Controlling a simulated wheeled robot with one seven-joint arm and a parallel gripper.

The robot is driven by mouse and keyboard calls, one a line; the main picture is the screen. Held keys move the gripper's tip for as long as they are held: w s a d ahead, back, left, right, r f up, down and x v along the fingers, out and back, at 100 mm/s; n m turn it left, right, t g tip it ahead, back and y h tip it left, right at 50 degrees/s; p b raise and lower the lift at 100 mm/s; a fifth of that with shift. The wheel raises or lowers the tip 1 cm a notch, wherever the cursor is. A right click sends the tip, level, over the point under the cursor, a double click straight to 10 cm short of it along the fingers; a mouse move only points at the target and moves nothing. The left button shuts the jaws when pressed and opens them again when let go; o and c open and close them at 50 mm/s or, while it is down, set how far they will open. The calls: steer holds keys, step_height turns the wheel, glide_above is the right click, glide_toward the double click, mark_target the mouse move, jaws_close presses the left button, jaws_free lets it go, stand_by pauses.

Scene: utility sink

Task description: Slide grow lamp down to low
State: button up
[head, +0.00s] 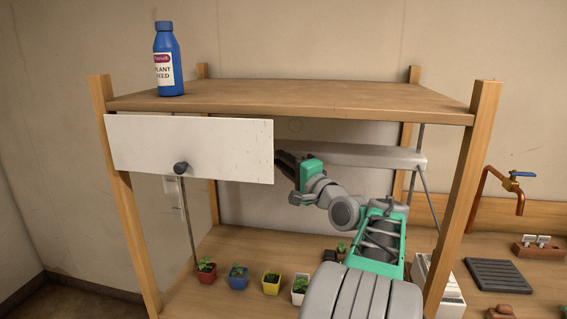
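A long pale grey bar, which looks like the grow lamp (370,156), hangs level under the wooden top, high in the rack. Its left part is hidden behind a white panel (235,150) and my gripper. Thin rods show below the panel at left and beside the lamp's right end. A dark round knob (181,168) shows at the panel's lower edge. My gripper (284,165) is beside the panel's right edge, in front of the lamp's left part. Its dark fingers point left and partly overlap the panel edge; their opening and any contact are unclear.
A blue plant feed bottle (168,70) stands on the top shelf (300,100). Several potted seedlings, including a yellow pot (271,284), line the bench below. Wooden posts (468,185) frame the rack. A copper tap (500,185) and dark grate (497,275) are at right.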

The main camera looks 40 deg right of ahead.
jaws_close()
stand_by(1.0)
